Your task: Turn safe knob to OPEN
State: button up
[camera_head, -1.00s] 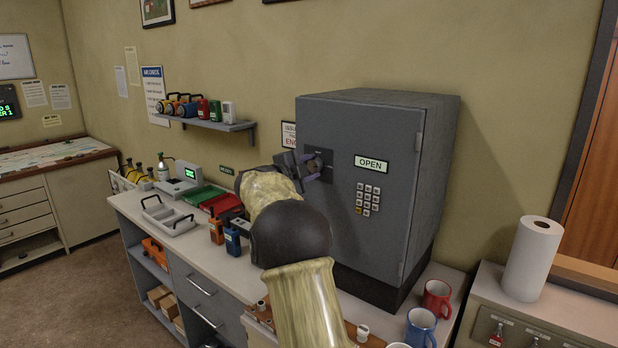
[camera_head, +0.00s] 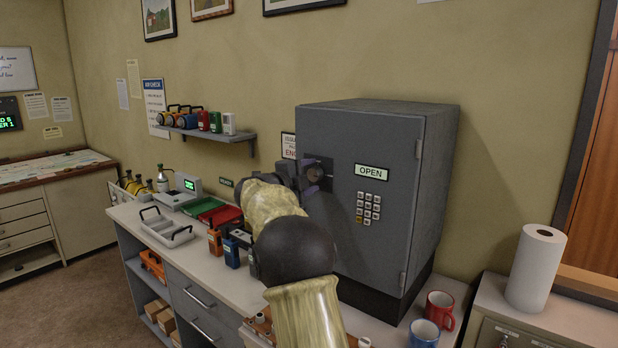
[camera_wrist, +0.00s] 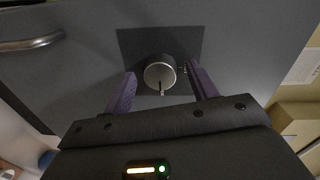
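The grey safe (camera_head: 385,230) stands on the counter, with its door shut as far as I can see. A lit sign reading OPEN (camera_head: 371,172) is on its front, above a keypad. The round safe knob (camera_wrist: 160,72) has a silver rim and sits on a dark plate in the wrist view. My gripper (camera_wrist: 164,92) is open, with one purple finger on each side of the knob and a visible gap to it on both sides. In the head view my gripper (camera_head: 312,174) is at the dark plate and partly hides the knob.
A metal handle (camera_wrist: 32,43) shows on the safe front in the wrist view. Radios (camera_head: 231,250) and a grey tray (camera_head: 168,228) stand on the counter to the left. Red (camera_head: 440,308) and blue (camera_head: 424,333) mugs stand at the front right.

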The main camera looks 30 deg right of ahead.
jog(key=shift+a, duration=0.1)
jog(key=b+v, duration=0.4)
jog(key=v, duration=1.3)
jog(key=shift+s, duration=0.1)
